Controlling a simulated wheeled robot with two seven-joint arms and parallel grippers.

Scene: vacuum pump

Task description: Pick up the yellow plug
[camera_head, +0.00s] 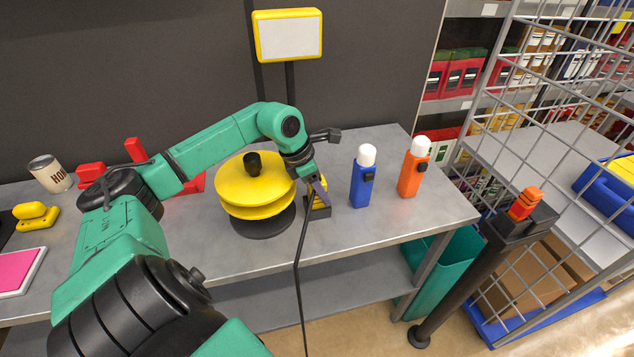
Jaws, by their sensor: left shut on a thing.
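The yellow plug (322,201) is small and sits at a dark square base (317,212) on the grey table, just right of a round yellow double-disc unit. My left gripper (319,190) reaches down over it and is shut on it. The fingers hide part of the plug, and I cannot tell whether it is clear of the base. A black cable (301,265) runs from beside the gripper over the table's front edge. My right gripper is not in view.
The yellow double-disc unit (244,195) with a black knob stands close left of the gripper. A blue bottle (361,186) and an orange bottle (409,177) stand to the right. A yellow-framed screen (288,35) rises behind. The table's right end (445,205) is clear.

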